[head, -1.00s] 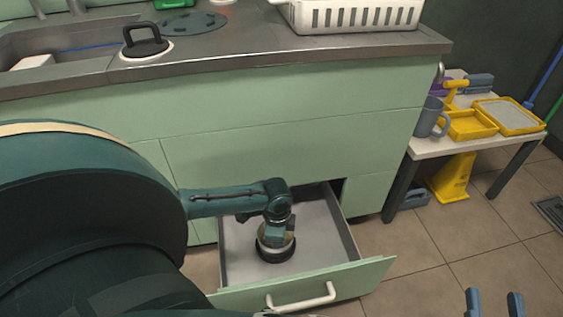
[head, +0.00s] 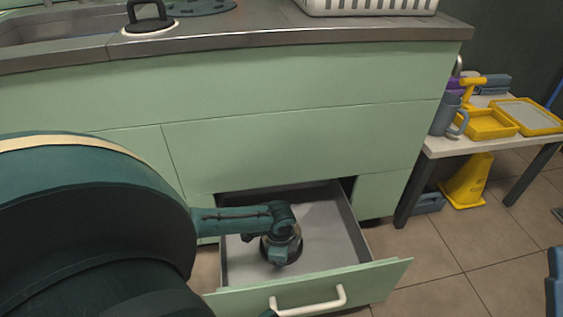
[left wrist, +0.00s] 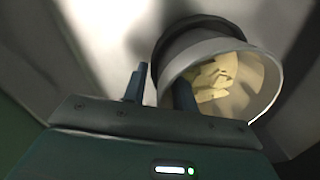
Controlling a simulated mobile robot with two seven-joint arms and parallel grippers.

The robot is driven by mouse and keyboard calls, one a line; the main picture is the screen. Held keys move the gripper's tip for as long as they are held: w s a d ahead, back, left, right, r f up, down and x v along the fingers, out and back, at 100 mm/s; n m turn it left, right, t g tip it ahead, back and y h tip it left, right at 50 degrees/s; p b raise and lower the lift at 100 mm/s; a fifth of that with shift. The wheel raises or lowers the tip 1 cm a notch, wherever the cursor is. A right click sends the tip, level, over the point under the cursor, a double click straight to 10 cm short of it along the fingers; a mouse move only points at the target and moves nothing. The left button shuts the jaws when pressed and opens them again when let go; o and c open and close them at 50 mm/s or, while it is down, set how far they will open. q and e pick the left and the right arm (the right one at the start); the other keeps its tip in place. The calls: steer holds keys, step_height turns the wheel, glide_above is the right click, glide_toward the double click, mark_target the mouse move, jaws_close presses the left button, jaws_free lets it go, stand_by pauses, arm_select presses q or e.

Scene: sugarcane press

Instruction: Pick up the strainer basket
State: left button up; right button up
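The strainer basket (head: 292,252) stands in the open drawer (head: 331,240), partly hidden by my left gripper in the head view. In the left wrist view the basket (left wrist: 205,45) is a round pale cup with a dark band around its outside and several yellowish chunks inside. My left gripper (left wrist: 158,88) has its fingers apart at the basket's near left rim. One finger is outside the wall; the other overlaps the opening. I cannot tell whether they touch the wall. Of my right gripper (head: 553,282) only one finger shows at the lower right edge.
The drawer front with its white handle (head: 308,302) and the drawer walls surround the basket. The counter (head: 250,38) overhangs behind, with a white crate (head: 370,6) on it. A side table (head: 470,143) with yellow trays stands at the right.

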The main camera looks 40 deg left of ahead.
arm_select(q)
steer(key=shift+r, duration=0.1)
jaws_close()
stand_by(0.5)
